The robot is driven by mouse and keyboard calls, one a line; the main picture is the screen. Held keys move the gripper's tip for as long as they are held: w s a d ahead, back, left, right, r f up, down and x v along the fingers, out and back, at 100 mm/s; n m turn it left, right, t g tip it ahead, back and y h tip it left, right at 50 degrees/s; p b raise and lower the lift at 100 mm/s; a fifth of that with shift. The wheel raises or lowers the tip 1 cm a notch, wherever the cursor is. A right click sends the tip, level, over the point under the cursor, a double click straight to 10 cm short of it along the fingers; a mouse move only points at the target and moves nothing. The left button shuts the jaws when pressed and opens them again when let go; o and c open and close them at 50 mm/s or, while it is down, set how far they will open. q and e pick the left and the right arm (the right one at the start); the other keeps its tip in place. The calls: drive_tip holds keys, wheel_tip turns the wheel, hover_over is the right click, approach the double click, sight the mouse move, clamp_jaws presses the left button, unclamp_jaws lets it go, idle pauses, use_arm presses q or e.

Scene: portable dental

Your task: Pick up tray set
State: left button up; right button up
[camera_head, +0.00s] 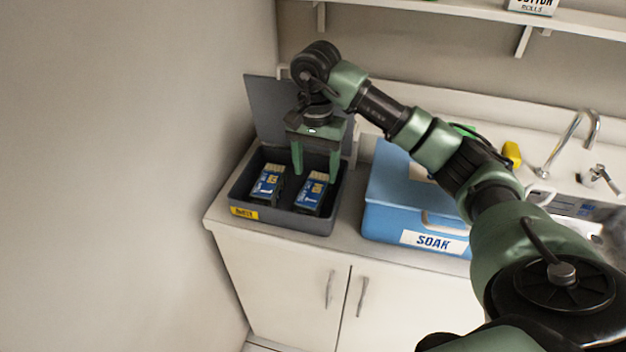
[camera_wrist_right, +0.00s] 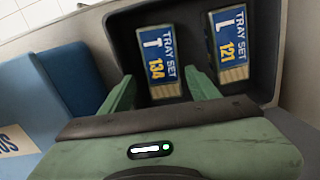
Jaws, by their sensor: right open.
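Two blue-and-yellow tray sets lie in a dark open bin (camera_head: 236,198) on the counter. The right-hand tray set (camera_head: 312,194) reads "TRAY SET T 134" in the right wrist view (camera_wrist_right: 160,58). The left-hand tray set (camera_head: 267,184) reads "TRAY SET L 121" in the right wrist view (camera_wrist_right: 230,45). My right gripper (camera_head: 315,174) points down over the bin, open and empty. Its green fingers, also in the right wrist view (camera_wrist_right: 158,80), straddle the line of the T 134 set, apparently above it; contact is not visible. My left gripper is out of view.
The bin's raised lid (camera_head: 268,105) stands at its back. A blue "SOAK" box (camera_head: 385,218) is close right of the bin. A wall borders the left. A yellow object (camera_head: 512,153) and tap (camera_head: 572,135) are farther right, below a shelf (camera_head: 450,14).

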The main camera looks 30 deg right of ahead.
sight(314, 189)
drive_tip(key=f, duration=0.1)
drive_tip(key=f+p, duration=0.1)
drive_tip(key=f, duration=0.1)
drive_tip(key=f+p, duration=0.1)
drive_tip(key=shift+s+a+f, duration=0.2)
drive_tip(key=shift+a, duration=0.15)
wheel_tip(314, 189, down, 3)
drive_tip(key=shift+w+d+r, duration=0.1)
drive_tip(key=shift+w+r, duration=0.05)
drive_tip(key=shift+r, duration=0.05)
drive_tip(key=shift+w+f, duration=0.1)
drive_tip(key=shift+f, duration=0.1)
drive_tip(key=c, duration=1.2)
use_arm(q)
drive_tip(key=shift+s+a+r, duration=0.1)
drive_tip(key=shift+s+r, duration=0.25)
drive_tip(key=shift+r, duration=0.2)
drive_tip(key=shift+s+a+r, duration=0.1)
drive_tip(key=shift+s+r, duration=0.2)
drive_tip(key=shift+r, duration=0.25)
use_arm(e)
clamp_jaws()
